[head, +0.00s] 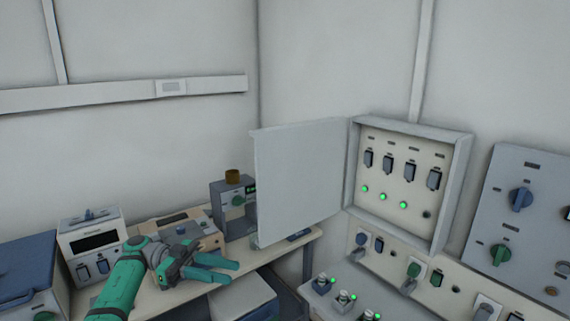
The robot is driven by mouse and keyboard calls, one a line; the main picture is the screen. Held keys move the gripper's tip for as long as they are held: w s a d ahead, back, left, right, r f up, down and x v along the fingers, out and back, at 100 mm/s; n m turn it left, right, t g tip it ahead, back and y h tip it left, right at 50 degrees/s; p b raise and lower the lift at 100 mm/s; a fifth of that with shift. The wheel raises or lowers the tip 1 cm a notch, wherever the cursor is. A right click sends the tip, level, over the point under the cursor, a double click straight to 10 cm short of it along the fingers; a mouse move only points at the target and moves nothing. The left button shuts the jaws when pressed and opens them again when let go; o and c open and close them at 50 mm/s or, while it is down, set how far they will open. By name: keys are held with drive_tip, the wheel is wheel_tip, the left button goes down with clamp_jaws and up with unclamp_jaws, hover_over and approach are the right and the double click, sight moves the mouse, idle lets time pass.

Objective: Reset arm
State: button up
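My green arm reaches in from the bottom left of the head view. My gripper (233,273) is in front of and above the beige bench, pointing right. Its two fingers are parted and nothing shows between them. It appears apart from the open cabinet door (300,182), which lies to its upper right.
The wall cabinet (462,190) stands open, with several switches and lit green lamps inside. A grey device with a brown top (232,207), a beige device and a white device (91,225) stand on the bench (155,298). Panels with knobs and sockets fill the right side.

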drive_tip(key=d+f+n, duration=0.5)
drive_tip(key=d+f, duration=1.9)
drive_tip(key=d, duration=0.4)
drive_tip(key=s+d+f+n+t+y, duration=0.1)
drive_tip(key=s+d+f+n+t, duration=0.4)
drive_tip(key=d, duration=0.5)
drive_tip(key=s+d+f+n+t, duration=0.3)
drive_tip(key=s+d+f, duration=0.1)
drive_tip(key=d+f, duration=0.45)
drive_tip(key=s+a+f+n+t+y, duration=0.3)
drive_tip(key=s+f+n+t+y, duration=0.35)
drive_tip(key=s, duration=0.35)
drive_tip(key=s+a+n+t+y, duration=0.2)
drive_tip(key=s+a+n+y, duration=0.3)
drive_tip(key=s+a, duration=0.75)
drive_tip(key=s+a+r+m+t+y, duration=0.3)
drive_tip(key=s+a+r+m+y, duration=0.1)
drive_tip(key=s+a+r, duration=0.9)
wheel_tip(320, 180, up, 4)
drive_tip(key=a+y, duration=0.1)
drive_tip(key=a, duration=0.1)
drive_tip(key=shift+s+a+r, duration=0.25)
drive_tip(key=shift+s+a, duration=0.1)
drive_tip(key=shift+s, duration=0.05)
